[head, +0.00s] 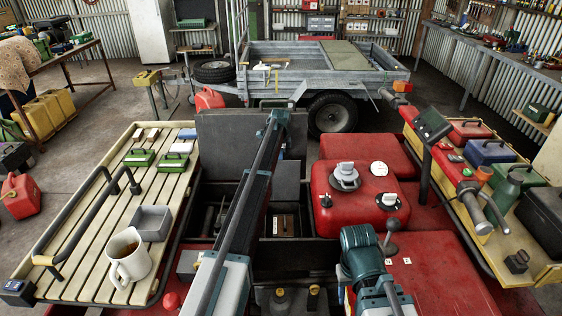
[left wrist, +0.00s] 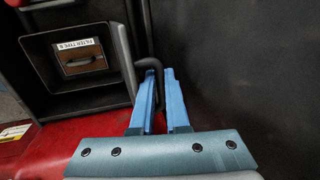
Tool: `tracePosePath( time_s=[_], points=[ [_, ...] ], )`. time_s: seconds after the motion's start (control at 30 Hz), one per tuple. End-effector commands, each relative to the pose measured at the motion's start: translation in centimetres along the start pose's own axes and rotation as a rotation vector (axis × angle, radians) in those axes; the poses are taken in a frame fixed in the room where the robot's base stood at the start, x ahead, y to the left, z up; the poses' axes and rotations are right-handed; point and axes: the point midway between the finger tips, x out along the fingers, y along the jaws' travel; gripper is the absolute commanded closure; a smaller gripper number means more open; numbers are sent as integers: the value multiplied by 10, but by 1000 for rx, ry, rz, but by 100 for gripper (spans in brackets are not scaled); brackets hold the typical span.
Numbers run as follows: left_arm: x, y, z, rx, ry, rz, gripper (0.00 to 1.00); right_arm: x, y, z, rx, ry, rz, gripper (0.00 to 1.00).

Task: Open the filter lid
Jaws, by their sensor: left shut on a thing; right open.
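The filter lid (head: 240,133) is a dark panel that stands raised at the back of the black box in the head view. In the left wrist view the lid (left wrist: 240,70) fills the right side. My left gripper (left wrist: 161,76) has its blue fingers closed around a thin dark handle (left wrist: 152,62) at the lid's edge. In the head view my left arm reaches up to the lid's top right and hides part of it. A brown filter (left wrist: 83,63) labelled "FILTER TYPE B" sits in an opened compartment. My right gripper (head: 388,292) is low at the bottom, open, partly hidden.
A slatted rack (head: 80,225) on the left holds a mug (head: 127,262), a grey tray (head: 151,222) and green boxes. A red tank (head: 350,205) with caps lies right of the box. A crowded rack (head: 500,225) stands further right. A trailer (head: 300,60) is behind.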

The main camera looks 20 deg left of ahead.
Motion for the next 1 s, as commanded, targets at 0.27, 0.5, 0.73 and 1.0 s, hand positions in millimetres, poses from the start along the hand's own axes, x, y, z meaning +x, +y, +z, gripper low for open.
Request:
tracePosePath(
  time_s=[0.27, 0.5, 0.73, 1.0],
  points=[
    [-1, -4, 0, 0, 0, -11, 71, -1, 0, 0, 0, 0, 0, 50],
    [0, -3, 0, 0, 0, -7, 56, -1, 0, 0, 0, 0, 0, 50],
    [-2, -2, 0, 0, 0, -6, 56, -2, 0, 0, 0, 0, 0, 50],
    [-20, -2, 0, 0, 0, -5, 56, -20, 2, 1, 0, 0, 0, 50]
  ],
)
